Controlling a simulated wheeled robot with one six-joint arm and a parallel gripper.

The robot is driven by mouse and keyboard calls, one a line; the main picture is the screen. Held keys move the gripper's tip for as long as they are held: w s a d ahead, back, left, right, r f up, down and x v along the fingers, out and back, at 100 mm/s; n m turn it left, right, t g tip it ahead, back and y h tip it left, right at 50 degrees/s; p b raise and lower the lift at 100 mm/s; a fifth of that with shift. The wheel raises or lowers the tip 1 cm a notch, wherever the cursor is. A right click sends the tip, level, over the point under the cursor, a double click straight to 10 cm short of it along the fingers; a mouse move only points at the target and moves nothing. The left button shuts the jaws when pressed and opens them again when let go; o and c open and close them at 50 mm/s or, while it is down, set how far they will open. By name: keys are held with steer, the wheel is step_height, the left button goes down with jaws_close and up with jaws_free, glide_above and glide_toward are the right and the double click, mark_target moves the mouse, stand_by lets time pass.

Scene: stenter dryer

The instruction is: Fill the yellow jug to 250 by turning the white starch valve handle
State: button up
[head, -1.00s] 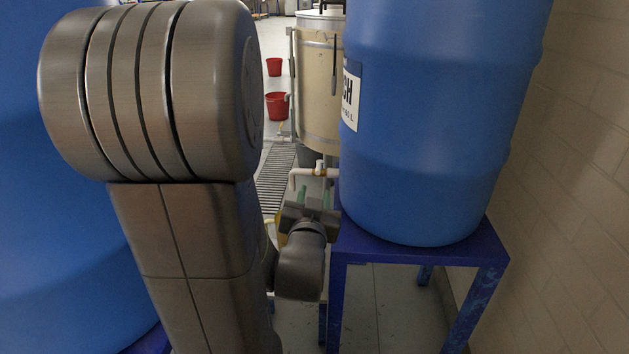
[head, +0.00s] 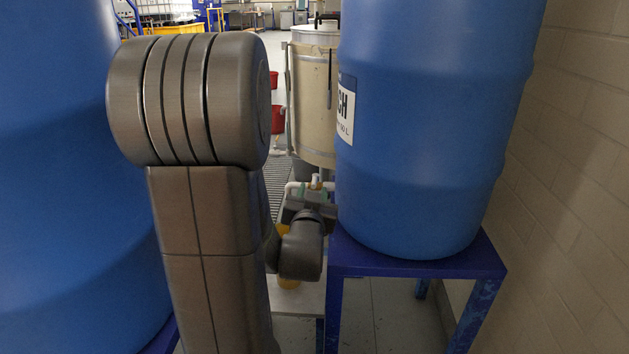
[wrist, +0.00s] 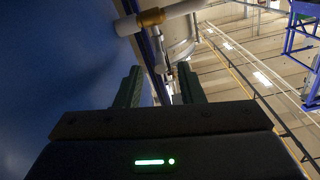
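The white starch valve handle (head: 315,181) stands on the valve's white pipe (head: 296,186), left of the blue starch barrel (head: 420,130). The pipe also shows at the top of the wrist view (wrist: 182,9), with a brass fitting (wrist: 151,17). My gripper (head: 309,193) is just below and in front of the valve, partly covering it. In the wrist view its two dark green fingers (wrist: 160,90) are apart, with nothing held. The yellow jug (head: 287,281) is low behind my arm, mostly hidden. Its level cannot be read.
The starch barrel stands on a blue stand (head: 400,262), close to my gripper's right. Another large blue barrel (head: 60,190) fills the left. A cream drum (head: 312,100) stands behind the valve. Red buckets (head: 277,119) are farther back. A brick wall (head: 565,190) bounds the right.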

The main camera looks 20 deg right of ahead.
mark_target(314, 179)
steer(key=shift+x, duration=3.1)
steer(key=shift+c, duration=0.2)
jaws_close()
